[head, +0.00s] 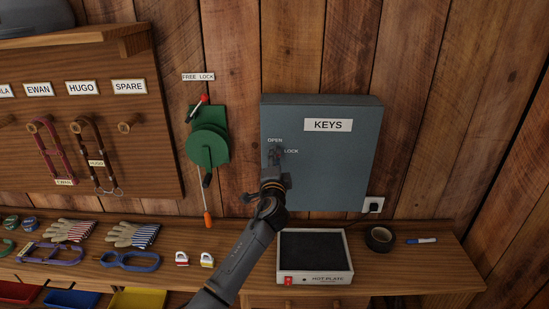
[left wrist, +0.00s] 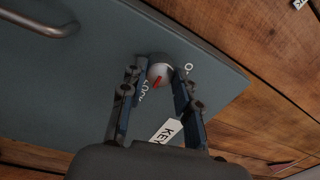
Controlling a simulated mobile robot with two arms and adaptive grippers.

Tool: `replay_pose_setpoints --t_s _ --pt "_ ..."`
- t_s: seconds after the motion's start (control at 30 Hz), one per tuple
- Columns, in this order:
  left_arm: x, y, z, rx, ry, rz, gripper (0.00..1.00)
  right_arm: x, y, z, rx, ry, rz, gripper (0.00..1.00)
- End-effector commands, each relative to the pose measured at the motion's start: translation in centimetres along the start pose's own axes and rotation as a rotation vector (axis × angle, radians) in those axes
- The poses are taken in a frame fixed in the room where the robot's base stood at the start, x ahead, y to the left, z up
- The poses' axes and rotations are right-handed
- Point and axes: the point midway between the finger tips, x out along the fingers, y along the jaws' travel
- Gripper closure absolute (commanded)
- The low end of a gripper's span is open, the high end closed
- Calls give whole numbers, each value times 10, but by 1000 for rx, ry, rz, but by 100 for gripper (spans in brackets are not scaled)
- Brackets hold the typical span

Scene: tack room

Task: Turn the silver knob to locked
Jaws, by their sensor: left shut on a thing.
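The silver knob (left wrist: 159,71) is on the front of the grey-blue key cabinet (head: 345,165). In the left wrist view it is round and pale, with a red mark pointing down and slightly left, toward the side with the LOCK lettering. My left gripper (head: 275,155) is at the knob, its two fingers on either side of it and shut on it. In the head view the gripper hides the knob. The OPEN lettering (head: 275,140) is above the gripper and the LOCK lettering (head: 291,151) is to its right. My right gripper is in neither view.
A hot plate (head: 315,278) stands on the bench below the cabinet, with black tape (head: 379,239) and a marker (head: 421,240) to its right. A green reel (head: 208,146) hangs left of the cabinet. A bar handle (left wrist: 42,25) shows in the left wrist view.

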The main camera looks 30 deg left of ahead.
Motion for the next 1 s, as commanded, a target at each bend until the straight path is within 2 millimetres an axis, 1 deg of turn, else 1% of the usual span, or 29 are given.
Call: replay_pose_setpoints --t_s 0.3,0.7,0.73,0.77,0.8,0.83,1.0 --pt "0 0 0 71 4 2 100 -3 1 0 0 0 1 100" --pt "0 1 0 76 5 2 100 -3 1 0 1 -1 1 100" --pt "0 1 0 76 5 2 65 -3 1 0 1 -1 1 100" --pt "0 1 0 76 5 2 59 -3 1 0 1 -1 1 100" --pt "0 1 0 75 5 2 50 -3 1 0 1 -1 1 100" --pt "0 1 0 75 5 2 46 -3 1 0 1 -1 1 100" --pt "0 0 0 74 5 1 46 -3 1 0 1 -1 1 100"
